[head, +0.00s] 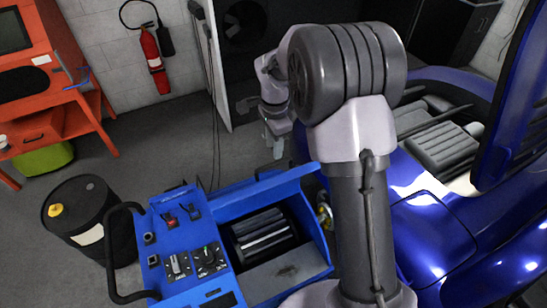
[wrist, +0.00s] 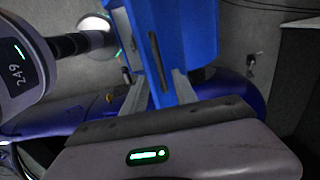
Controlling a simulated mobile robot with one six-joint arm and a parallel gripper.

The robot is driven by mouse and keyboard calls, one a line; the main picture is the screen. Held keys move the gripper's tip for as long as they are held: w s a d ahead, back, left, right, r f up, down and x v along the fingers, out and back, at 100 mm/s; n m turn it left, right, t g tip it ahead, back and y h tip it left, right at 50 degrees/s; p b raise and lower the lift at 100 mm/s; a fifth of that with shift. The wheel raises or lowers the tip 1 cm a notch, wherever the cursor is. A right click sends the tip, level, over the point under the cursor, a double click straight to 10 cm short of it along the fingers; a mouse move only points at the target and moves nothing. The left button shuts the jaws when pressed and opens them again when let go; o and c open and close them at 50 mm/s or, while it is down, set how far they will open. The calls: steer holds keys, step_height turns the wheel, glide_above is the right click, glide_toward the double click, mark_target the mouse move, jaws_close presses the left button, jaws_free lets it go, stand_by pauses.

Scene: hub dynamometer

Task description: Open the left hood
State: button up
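The blue dynamometer unit (head: 178,252) stands at the lower centre of the head view. Its blue hood (head: 262,197) stands tilted up behind an open bay that shows a dark ribbed cylinder (head: 262,230). My gripper (head: 278,150) points down just beyond the hood's far edge, partly behind my arm. In the wrist view its two grey fingers (wrist: 160,92) are apart, with a slotted blue panel (wrist: 190,30) in line between them. I cannot tell whether the fingers touch it.
A blue car (head: 425,235) with a raised bonnet (head: 515,100) fills the right. A black drum (head: 85,212) stands left of the unit. An orange workbench (head: 75,90) and a fire extinguisher (head: 154,62) are at the back left.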

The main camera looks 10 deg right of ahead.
step_height(320, 180, down, 6)
jaws_close()
stand_by(0.3)
steer(key=shift+w, duration=0.1)
stand_by(1.2)
